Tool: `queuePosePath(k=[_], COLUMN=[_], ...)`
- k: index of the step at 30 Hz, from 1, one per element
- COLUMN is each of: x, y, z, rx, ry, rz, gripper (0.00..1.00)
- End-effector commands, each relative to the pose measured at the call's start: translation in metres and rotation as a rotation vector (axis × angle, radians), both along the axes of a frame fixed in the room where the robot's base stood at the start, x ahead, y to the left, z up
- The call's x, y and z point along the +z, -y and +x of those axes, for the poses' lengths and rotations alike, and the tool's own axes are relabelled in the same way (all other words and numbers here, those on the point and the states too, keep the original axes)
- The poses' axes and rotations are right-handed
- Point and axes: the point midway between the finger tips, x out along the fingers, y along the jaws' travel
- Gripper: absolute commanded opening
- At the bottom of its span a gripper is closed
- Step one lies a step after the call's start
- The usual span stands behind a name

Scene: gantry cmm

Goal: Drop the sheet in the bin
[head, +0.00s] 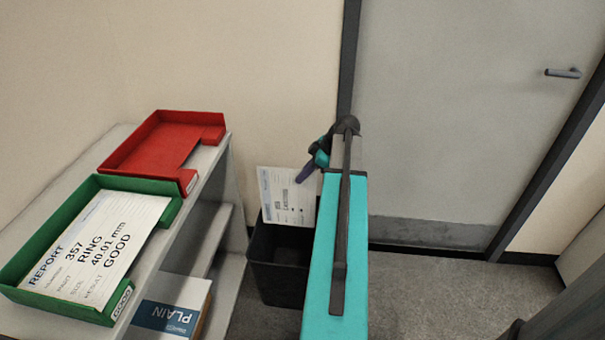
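A white printed sheet (286,199) hangs upright above the dark bin (275,262). The bin stands on the floor between the shelf unit and my arm. The sheet's lower edge is near the bin's far rim; I cannot tell whether it is above or inside the opening. My teal arm hides the right part of the bin.
A shelf unit (208,222) at left carries an empty red tray (150,143) and a green tray (112,181) holding a report sheet (92,247).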

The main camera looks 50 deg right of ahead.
Motion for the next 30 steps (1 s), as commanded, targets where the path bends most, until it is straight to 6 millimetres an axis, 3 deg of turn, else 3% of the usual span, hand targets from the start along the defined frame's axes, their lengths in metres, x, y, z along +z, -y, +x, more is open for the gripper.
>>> queuePosePath(k=[30], x=[-0.082], y=[-0.001], z=[0.001], rx=[0.001], ry=[0.0], rz=[0.0], gripper=[0.0])
